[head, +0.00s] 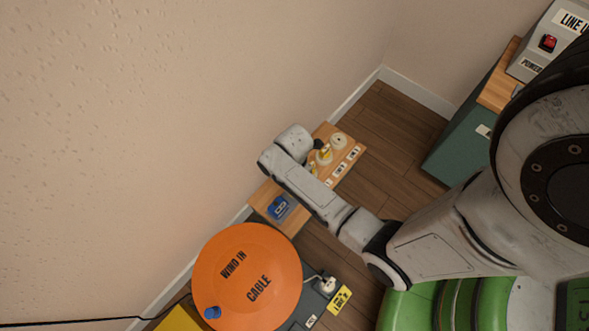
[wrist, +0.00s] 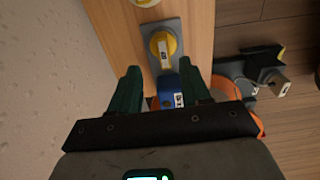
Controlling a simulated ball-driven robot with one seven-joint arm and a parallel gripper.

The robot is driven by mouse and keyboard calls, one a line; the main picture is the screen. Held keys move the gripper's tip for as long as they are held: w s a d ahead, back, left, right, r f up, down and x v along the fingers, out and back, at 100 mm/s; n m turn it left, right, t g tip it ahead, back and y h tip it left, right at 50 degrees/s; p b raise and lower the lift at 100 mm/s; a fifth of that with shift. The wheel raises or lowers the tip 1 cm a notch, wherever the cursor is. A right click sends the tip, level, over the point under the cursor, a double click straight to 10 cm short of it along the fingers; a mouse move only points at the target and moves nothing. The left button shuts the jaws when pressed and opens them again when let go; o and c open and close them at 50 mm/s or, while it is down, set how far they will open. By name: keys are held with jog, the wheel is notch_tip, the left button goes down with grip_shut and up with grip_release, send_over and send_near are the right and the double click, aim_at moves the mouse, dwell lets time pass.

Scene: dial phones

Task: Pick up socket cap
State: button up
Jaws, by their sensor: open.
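In the wrist view, a round yellow cap (wrist: 164,44) with a pale label sits on a grey plate fixed to a wooden board. Just below it in the picture is a blue block (wrist: 169,88) with a small white label. Which of the two is the socket cap I cannot tell for sure. My gripper (wrist: 160,74) is open, its two green fingers apart. The blue block shows between the fingers, and the yellow cap lies beyond the fingertips. Nothing is visibly held. In the head view, the blue piece (head: 280,208) shows on wood beside my arm; my fingers are hidden.
A wooden board (head: 351,147) carries yellow and white pieces and several labels. A large orange drum (head: 247,279) marked "WIND IN CABLE" stands at the lower left, with a plug (head: 326,285) beside it. The wall runs close along the board. A green cabinet (head: 458,145) stands right.

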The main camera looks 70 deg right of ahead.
jog(key=f+b, duration=0.2)
jog(key=f, duration=0.1)
jog(key=f+b, duration=0.1)
jog(key=f, duration=0.1)
jog(key=shift+s+a+f+b, duration=0.15)
jog(key=shift+s+b, duration=0.1)
jog(key=shift+b, duration=0.05)
jog(key=shift+c, duration=0.4)
grip_shut()
